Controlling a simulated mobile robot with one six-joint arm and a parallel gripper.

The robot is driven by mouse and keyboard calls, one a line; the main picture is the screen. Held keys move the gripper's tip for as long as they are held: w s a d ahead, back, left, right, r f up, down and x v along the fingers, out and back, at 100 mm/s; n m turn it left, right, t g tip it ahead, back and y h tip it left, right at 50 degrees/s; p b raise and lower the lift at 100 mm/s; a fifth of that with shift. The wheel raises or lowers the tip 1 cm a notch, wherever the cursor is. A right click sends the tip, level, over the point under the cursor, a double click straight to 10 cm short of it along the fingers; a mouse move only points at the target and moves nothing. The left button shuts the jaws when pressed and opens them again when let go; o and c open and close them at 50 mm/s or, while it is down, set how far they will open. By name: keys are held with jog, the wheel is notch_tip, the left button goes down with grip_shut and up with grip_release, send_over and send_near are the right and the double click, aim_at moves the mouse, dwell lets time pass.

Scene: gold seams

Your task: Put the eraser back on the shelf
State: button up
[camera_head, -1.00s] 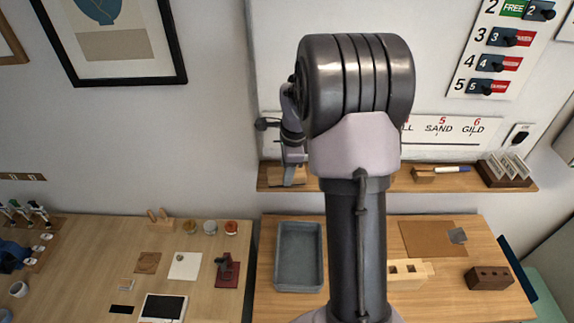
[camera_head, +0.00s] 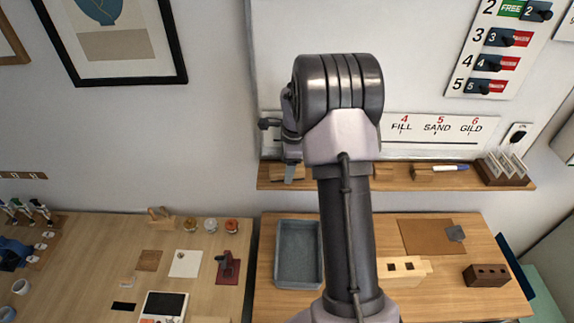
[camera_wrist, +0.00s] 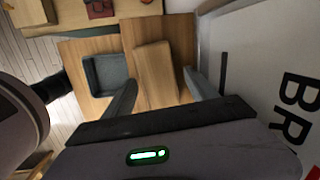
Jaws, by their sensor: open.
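The wooden shelf (camera_head: 395,184) runs along the wall under the whiteboard. My gripper (camera_head: 290,172) is at the shelf's left end, in front of the whiteboard, partly covered by my own arm. In the wrist view, my gripper (camera_wrist: 158,95) is open, with one finger on each side of a light wooden block (camera_wrist: 155,68), which looks like the eraser. The block appears to lie on the shelf (camera_wrist: 180,28); I cannot tell whether the fingers touch it. In the head view the block is mostly hidden behind the gripper.
A marker (camera_head: 450,168) and a card holder (camera_head: 503,169) are on the shelf's right part. Below are a grey tray (camera_head: 299,283), a brown mat (camera_head: 425,238) and a dark holed block (camera_head: 487,275) on the table. The whiteboard (camera_head: 420,60) stands close behind my gripper.

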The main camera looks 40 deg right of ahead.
jog(key=shift+f, duration=0.1)
notch_tip(320, 180, up, 17)
jog(key=s, duration=0.3)
jog(key=s+a+r+n+t, duration=0.1)
jog(key=s+a+r+n, duration=0.15)
jog(key=a, duration=0.35)
jog(key=s+a+r+n, duration=0.1)
jog(key=a+r+n, duration=0.3)
jog(key=a, duration=0.1)
jog(key=s+a+f+n+t+y, duration=0.1)
jog(key=s+a+f+n+t, duration=0.1)
jog(key=s+a+n, duration=1.1)
jog(key=shift+s+a+t+y+p, duration=0.45)
jog(key=shift+s+a, duration=2.3)
jog(key=shift+s, duration=0.65)
